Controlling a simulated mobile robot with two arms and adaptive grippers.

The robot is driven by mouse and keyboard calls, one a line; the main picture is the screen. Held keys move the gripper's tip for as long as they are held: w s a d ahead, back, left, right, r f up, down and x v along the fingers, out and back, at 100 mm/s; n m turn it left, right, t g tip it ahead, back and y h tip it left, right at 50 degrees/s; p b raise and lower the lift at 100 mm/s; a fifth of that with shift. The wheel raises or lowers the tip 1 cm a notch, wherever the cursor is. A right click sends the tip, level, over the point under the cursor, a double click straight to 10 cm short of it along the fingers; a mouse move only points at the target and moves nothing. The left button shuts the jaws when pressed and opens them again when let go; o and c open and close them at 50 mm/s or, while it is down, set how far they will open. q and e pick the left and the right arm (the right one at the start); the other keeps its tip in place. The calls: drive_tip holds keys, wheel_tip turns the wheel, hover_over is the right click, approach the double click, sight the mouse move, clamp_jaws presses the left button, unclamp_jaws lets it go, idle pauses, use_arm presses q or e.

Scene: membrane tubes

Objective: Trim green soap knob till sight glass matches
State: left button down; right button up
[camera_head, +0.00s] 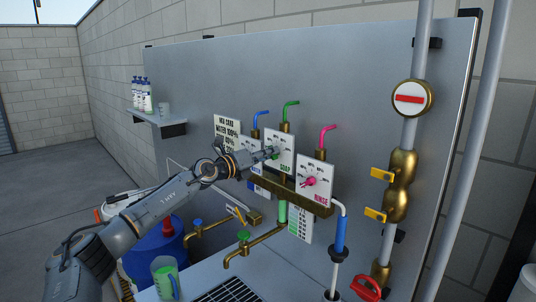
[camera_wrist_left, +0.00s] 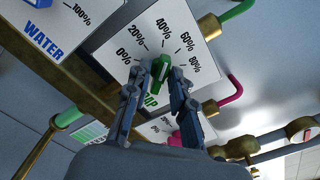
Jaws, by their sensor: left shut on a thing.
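The green soap knob (camera_wrist_left: 160,68) sits on the white SOAP dial plate, marked 0% to 80% in the wrist view. My left gripper (camera_wrist_left: 163,80) is shut on this knob, one finger on each side. In the head view the left gripper (camera_head: 270,153) reaches the SOAP plate (camera_head: 281,160) and covers most of the knob. Its exact setting is hard to read. A green-filled sight glass (camera_head: 282,212) hangs below the brass manifold. A card with green shades (camera_head: 301,224) stands just right of it. My right gripper is not in view.
The RINSE plate with a pink knob (camera_head: 310,182) is close on the right, and the WATER plate (camera_wrist_left: 45,30) on the left. Brass taps (camera_head: 243,246) and a jug of green liquid (camera_head: 165,278) are below. A brass valve pipe (camera_head: 398,185) stands at right.

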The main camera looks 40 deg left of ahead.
use_arm(q)
drive_tip(key=shift+r, duration=0.1)
drive_tip(key=c, duration=1.4)
unclamp_jaws()
drive_tip(key=s+a, duration=0.1)
drive_tip(key=s, duration=1.1)
